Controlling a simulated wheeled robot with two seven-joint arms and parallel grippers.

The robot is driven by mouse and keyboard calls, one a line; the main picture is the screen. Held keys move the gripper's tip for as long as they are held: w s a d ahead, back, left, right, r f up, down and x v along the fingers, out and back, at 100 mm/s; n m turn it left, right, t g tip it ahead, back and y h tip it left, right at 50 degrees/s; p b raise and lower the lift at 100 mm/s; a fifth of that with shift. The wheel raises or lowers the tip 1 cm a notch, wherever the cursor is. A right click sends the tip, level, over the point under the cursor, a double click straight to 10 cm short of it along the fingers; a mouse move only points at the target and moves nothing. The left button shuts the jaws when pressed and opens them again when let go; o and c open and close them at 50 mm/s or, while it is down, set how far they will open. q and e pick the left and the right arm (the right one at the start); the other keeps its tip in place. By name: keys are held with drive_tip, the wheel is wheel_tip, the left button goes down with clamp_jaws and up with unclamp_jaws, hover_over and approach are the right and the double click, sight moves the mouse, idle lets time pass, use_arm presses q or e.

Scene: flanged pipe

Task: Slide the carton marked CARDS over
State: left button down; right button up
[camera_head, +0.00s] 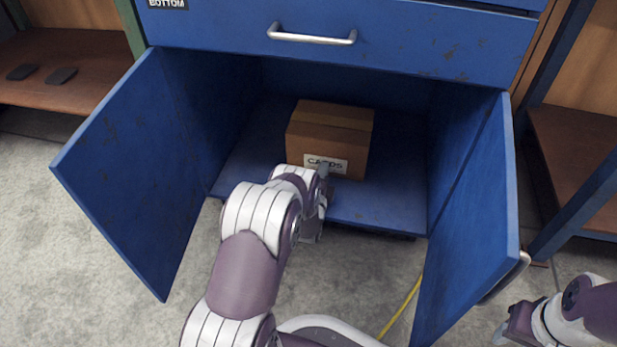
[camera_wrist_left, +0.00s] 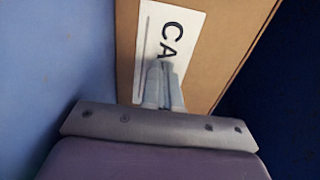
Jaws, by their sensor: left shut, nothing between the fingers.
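The brown carton (camera_head: 331,135) with a white CARDS label sits on the floor of the open blue cabinet, right of the middle. My left gripper (camera_head: 324,174) is at the carton's front face, in front of its label. In the left wrist view the carton (camera_wrist_left: 225,45) and part of its label fill the middle. There the left fingers (camera_wrist_left: 163,70) are together and empty, over the label. I cannot tell whether they touch it. My right gripper (camera_head: 508,331) is at the bottom right, outside the cabinet, and its fingers are unclear.
The left door (camera_head: 125,170) and right door (camera_head: 475,225) stand open on either side of my left arm. A drawer with a handle (camera_head: 312,37) is above. Inside the cabinet (camera_head: 250,150), floor is free left of the carton. A yellow cable (camera_head: 402,308) lies on the ground.

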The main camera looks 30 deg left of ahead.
use_arm(q)
drive_tip(key=x, duration=1.4)
drive_tip(key=shift+w+b, duration=0.3)
drive_tip(key=shift+b, duration=0.05)
